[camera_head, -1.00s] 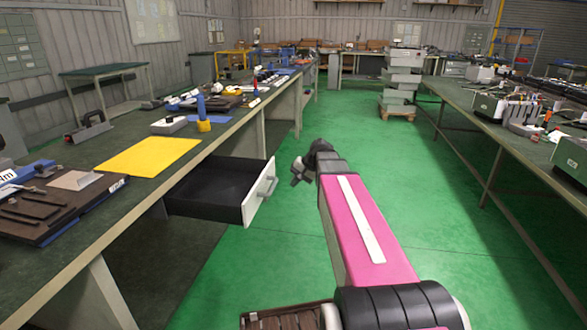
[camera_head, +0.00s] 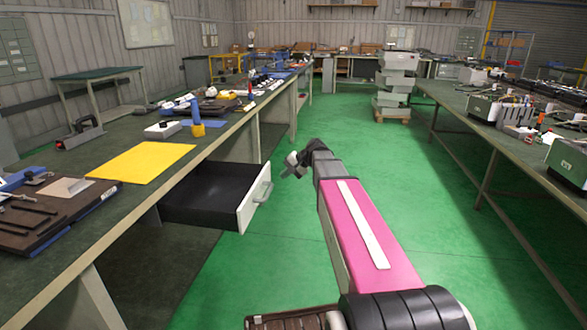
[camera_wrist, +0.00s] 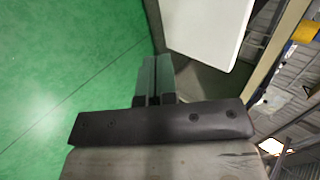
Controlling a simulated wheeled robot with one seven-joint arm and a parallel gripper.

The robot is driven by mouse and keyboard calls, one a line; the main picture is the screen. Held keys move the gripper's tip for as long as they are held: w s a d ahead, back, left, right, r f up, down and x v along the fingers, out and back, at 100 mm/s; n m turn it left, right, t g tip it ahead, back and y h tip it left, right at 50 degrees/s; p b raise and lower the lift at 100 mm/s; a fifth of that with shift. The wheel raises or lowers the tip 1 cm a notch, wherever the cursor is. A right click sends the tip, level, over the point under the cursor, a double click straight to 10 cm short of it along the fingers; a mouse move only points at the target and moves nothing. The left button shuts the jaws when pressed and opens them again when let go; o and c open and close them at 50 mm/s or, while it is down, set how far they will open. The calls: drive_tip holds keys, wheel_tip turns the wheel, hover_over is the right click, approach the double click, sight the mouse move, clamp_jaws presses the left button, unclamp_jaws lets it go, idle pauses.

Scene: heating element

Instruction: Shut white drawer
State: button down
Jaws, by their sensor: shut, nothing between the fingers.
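The white drawer (camera_head: 252,200) is pulled out from under the left workbench. It has a white front with a grey handle (camera_head: 263,191) and a black, empty-looking inside. My gripper (camera_head: 289,165) is just right of the drawer front in the head view, with a gap between them in the picture. In the wrist view my gripper (camera_wrist: 154,72) is shut with nothing in it, its fingers side by side. The white panel (camera_wrist: 208,28) beyond the fingers appears to be the drawer front.
The left workbench (camera_head: 113,210) carries a yellow sheet (camera_head: 141,162), a blue-and-yellow item (camera_head: 197,118) and a dark board (camera_head: 48,212) with tools. A long bench (camera_head: 470,150) stands on the right.

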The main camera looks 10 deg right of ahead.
sight(269, 177)
drive_tip(key=shift+w+a+f, duration=0.1)
drive_tip(key=shift+w+a, duration=0.15)
drive_tip(key=shift+a, duration=0.4)
drive_tip(key=shift+w+a+r, duration=0.1)
drive_tip(key=shift+w+a, duration=0.1)
drive_tip(key=shift+a, duration=0.5)
drive_tip(key=shift+w+a+f, duration=0.1)
drive_tip(key=shift+w+a, duration=0.15)
drive_tip(key=shift+a, duration=0.4)
drive_tip(key=shift+a, duration=0.1)
drive_tip(key=w+a, duration=0.3)
drive_tip(key=a, duration=0.6)
drive_tip(key=w+a, duration=0.3)
drive_tip(key=a, duration=0.5)
drive_tip(key=w+a, duration=0.3)
drive_tip(key=a, duration=0.6)
drive_tip(key=shift+w+a, duration=0.35)
drive_tip(key=shift+w, duration=0.05)
drive_tip(key=shift+a, duration=0.1)
